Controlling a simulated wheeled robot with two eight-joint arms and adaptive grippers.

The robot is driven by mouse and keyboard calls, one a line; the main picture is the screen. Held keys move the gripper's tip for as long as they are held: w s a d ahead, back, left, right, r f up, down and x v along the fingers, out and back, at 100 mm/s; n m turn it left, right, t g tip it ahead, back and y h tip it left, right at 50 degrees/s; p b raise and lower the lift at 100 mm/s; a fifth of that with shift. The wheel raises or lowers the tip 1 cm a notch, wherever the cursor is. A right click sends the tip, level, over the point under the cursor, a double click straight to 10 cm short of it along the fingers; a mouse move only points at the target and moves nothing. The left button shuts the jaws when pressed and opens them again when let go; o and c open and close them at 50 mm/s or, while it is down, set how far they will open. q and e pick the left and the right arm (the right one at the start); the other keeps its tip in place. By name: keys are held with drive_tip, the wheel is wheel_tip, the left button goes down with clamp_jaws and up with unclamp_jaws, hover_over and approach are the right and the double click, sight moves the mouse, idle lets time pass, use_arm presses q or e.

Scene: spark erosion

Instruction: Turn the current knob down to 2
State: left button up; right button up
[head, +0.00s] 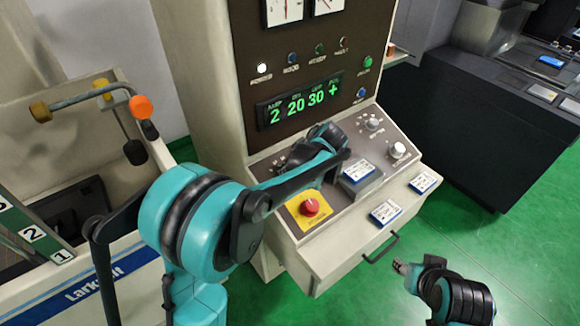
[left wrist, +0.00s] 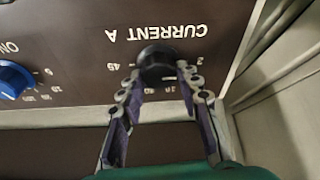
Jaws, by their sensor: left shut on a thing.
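The black current knob (left wrist: 157,58) is in the left wrist view, on a brown panel under an upside-down "CURRENT A" label. My left gripper (left wrist: 158,78) is shut on it, one finger at each side. The knob's pointer is not clear, and the fingers cover part of the scale. In the head view my left arm reaches over the sloping console (head: 345,205), and its wrist hides the knob. The green display (head: 300,100) reads 2 in the AMP place, then 20, 30 and +. My right gripper (head: 401,268) is low at the right, away from the console; its jaws are too small to judge.
A red emergency button (head: 311,207) on a yellow plate sits beside my left forearm. Grey knobs (head: 398,150) are at the console's right. A blue knob (left wrist: 14,80) is beside the current knob. Blue-edged cards (head: 385,212) lie on the front ledge.

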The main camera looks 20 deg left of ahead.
use_arm(q)
drive_tip(key=o, duration=1.2)
drive_tip(key=shift+c, duration=0.2)
drive_tip(key=v, duration=1.2)
drive_tip(key=shift+d+f, duration=0.1)
drive_tip(key=shift+d, duration=0.05)
